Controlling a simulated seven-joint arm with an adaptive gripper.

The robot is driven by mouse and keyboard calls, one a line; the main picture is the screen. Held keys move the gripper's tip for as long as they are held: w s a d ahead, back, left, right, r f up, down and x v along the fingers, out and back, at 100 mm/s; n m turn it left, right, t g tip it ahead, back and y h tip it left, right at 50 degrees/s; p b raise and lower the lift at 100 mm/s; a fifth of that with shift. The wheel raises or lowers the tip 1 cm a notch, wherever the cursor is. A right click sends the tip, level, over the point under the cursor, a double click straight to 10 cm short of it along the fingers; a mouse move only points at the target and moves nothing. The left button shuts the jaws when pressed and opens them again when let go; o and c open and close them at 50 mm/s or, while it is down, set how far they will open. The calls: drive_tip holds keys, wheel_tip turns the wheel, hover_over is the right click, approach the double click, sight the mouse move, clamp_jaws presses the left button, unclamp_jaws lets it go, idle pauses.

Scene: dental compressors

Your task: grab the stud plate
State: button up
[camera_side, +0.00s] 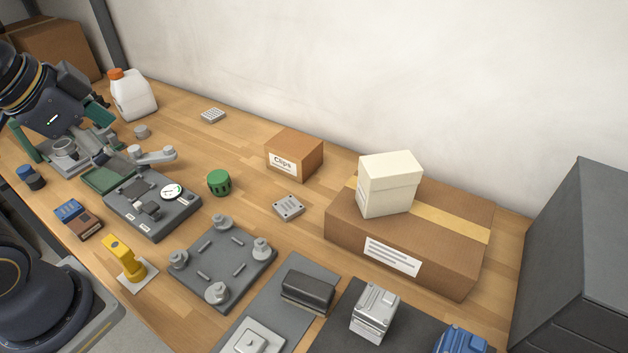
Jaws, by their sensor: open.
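Several grey plates could be the stud plate. One is a small light grey block with a grid of dots on top (212,115), near the wall. Another is a small light grey plate with a few round marks at its corners (288,207), lying flat in the middle of the table. A larger dark grey plate with posts at its corners (222,268) lies nearer the front. My gripper (92,148) is at the left, above the fixture area, well apart from all these plates. It is open; its fingertips are small and partly lost among dark parts.
A gauge fixture (152,208), green knob (219,183) and yellow tool (124,262) stand left of centre. A Clips box (294,154), a large carton (400,245) with a cream box (390,183), and a white jug (132,95) stand farther back. Wood is bare around the small plates.

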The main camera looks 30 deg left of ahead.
drive_tip(key=w+d+m, duration=0.2)
drive_tip(key=d+m, duration=0.1)
drive_tip(key=m, duration=0.6)
drive_tip(key=m+g, duration=0.6)
drive_tip(key=m, duration=1.6)
hover_over(249, 344)
drive_tip(key=f, duration=2.2)
drive_tip(key=shift+w+d+f, duration=0.1)
drive_tip(key=shift+w+d, duration=0.05)
drive_tip(key=shift+w, duration=0.05)
drive_tip(key=f, duration=0.5)
drive_tip(key=shift+s, duration=0.25)
drive_tip(key=shift+w+f, duration=0.1)
drive_tip(key=shift+f, duration=0.35)
drive_tip(key=c, duration=1.4)
